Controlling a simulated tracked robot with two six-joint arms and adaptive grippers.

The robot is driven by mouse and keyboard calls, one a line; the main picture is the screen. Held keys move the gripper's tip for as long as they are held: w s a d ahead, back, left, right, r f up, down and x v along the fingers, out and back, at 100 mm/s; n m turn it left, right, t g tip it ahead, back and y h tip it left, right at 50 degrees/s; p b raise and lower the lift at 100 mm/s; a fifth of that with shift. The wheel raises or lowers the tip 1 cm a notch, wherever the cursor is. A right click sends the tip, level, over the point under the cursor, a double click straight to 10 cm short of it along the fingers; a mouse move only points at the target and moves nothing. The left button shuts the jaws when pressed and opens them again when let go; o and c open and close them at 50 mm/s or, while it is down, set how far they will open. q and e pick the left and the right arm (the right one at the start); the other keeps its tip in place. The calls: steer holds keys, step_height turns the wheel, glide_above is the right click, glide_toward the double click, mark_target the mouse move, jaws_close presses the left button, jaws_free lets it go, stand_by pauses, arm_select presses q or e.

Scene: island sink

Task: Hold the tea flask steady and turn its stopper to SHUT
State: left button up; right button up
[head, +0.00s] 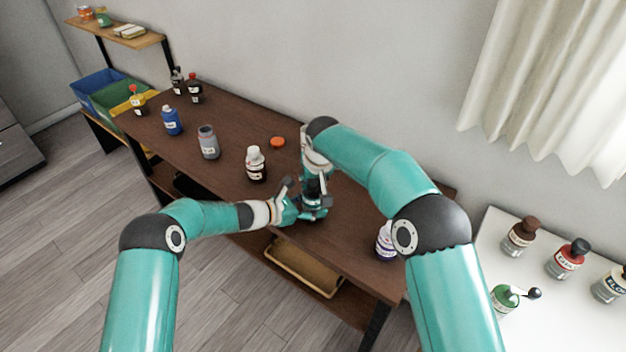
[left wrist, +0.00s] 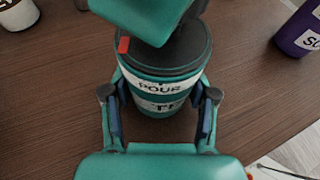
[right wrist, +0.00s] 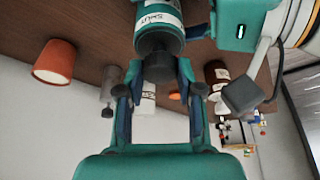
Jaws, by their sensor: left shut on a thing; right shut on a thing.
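The tea flask (head: 315,198) stands on the brown table, a teal and dark cylinder partly hidden by my grippers. In the left wrist view its body (left wrist: 162,80) carries a POUR label and a second, partly covered label; a red mark (left wrist: 124,44) shows on the dark top, left of POUR. My left gripper (left wrist: 160,108) is shut on the flask's body from the side. In the right wrist view a SHUT label (right wrist: 160,20) shows on the flask. My right gripper (right wrist: 158,80) is shut on the dark stopper (right wrist: 158,62) from above.
A brown-and-white bottle (head: 256,165) and an orange cap (head: 278,142) are behind the flask. A white-and-purple jar (head: 385,242) stands to its right. A grey jar (head: 208,142) and blue bottle (head: 172,120) are farther left. The table's front edge is close.

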steer(key=shift+n, duration=0.3)
steer(key=n+y, duration=0.1)
steer(key=n, duration=0.1)
steer(key=n+g+y, duration=0.1)
steer(key=n, duration=0.2)
steer(key=shift+w+d, duration=0.15)
steer(key=n+g+y, duration=0.1)
steer(key=n, duration=0.3)
steer(key=shift+w+d+n, duration=0.1)
steer(key=shift+n, duration=0.3)
stand_by(0.3)
steer(key=o, duration=0.9)
steer(key=shift+r, duration=0.15)
steer(key=v, duration=0.7)
